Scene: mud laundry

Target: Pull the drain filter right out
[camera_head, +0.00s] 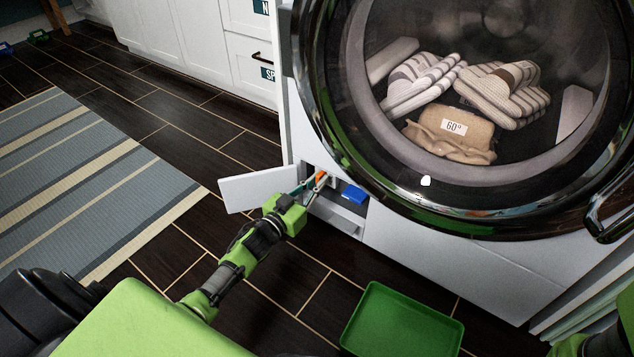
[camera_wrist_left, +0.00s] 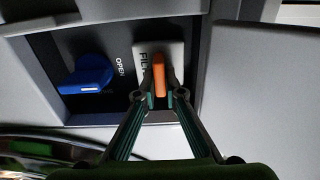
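The drain filter shows as an upright orange handle (camera_wrist_left: 159,76) on a pale plate lettered "FIL...", inside the low recess of the washing machine. In the head view a bit of the orange handle (camera_head: 321,176) shows past my fingers. My left gripper (camera_wrist_left: 160,84) has one fingertip on each side of the handle and looks shut on it. In the head view the left gripper (camera_head: 312,188) reaches into the recess. A blue knob (camera_wrist_left: 86,75) with "OPEN" beside it sits next to the filter. My right gripper is out of view; only green arm parts show at bottom right.
The recess's white flap (camera_head: 250,191) hangs open to the left. The round door (camera_head: 425,200) of the washing machine bulges above, with laundry behind its glass. A green tray (camera_head: 403,318) lies on the dark floor in front. A striped rug (camera_head: 75,180) lies left.

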